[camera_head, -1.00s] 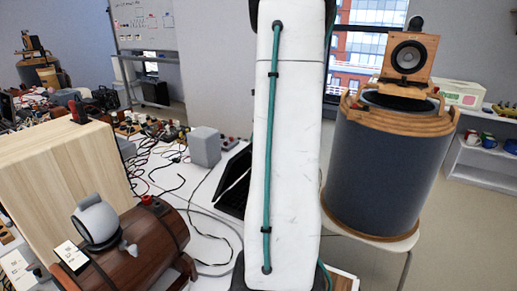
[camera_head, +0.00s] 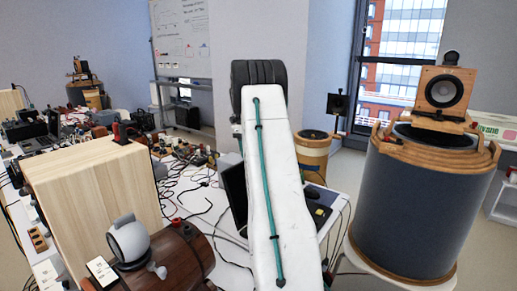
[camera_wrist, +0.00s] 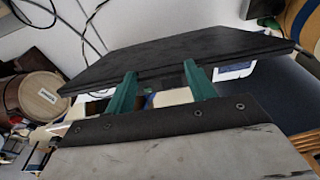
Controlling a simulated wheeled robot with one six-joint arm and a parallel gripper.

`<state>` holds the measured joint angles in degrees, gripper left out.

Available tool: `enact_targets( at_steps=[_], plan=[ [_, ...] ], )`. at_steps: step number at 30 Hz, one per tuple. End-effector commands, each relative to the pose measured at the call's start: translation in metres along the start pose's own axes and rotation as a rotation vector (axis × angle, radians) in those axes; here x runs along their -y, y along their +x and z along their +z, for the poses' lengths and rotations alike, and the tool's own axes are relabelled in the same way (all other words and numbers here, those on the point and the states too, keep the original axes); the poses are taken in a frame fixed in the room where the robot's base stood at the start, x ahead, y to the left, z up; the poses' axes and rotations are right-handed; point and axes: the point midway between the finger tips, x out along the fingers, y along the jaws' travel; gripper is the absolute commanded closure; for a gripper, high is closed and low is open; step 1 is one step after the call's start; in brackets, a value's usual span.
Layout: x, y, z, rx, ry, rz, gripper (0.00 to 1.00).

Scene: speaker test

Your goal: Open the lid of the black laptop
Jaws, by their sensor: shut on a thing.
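The black laptop (camera_head: 235,196) shows in the head view as a dark upright panel just left of my white arm, which hides most of it. In the wrist view, a broad dark panel, which I take to be the laptop lid (camera_wrist: 190,50), spans the frame. My gripper (camera_wrist: 160,72) has two teal fingers that reach its near edge. The fingers are shut on the lid, though their exact contact is hard to see. In the head view, my gripper is hidden behind my arm.
A wooden barrel (camera_head: 180,258) and a pale wooden box (camera_head: 95,200) stand at the left. A large blue-grey drum (camera_head: 420,215) with a speaker (camera_head: 443,90) stands at the right. Loose cables (camera_head: 205,207) and small devices clutter the white table.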

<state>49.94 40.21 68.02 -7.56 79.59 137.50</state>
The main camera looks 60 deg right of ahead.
Motion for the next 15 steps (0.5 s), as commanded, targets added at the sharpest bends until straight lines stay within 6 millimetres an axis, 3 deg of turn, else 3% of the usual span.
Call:
enact_targets(
  at_steps=[15],
  plan=[
    [-0.0069, 0.0016, 0.0124, 0.004, -0.012, -0.005, 0.87]
  ],
)
